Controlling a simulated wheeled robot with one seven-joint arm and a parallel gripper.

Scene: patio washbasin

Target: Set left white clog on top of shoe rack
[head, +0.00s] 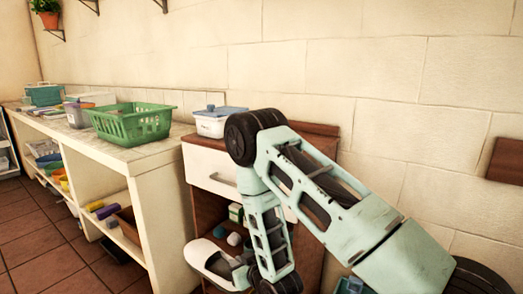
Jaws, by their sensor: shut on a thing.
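A white clog (207,259) shows low in the head view, in front of the wooden cabinet, with its dark opening facing up. My gripper (241,272) is shut on the clog at its right side. My arm hides part of the gripper, and the fingertips are hard to make out. The clog appears held off the floor. A white rack with shelves (4,142) is cut off at the far left edge; I cannot tell whether it is the shoe rack.
A counter (108,153) carries a green basket (132,123) and several containers. The wooden cabinet (196,203) with a white drawer (208,169) stands beside it, a lidded white tub (211,125) on top. The tiled floor (42,238) at left is clear.

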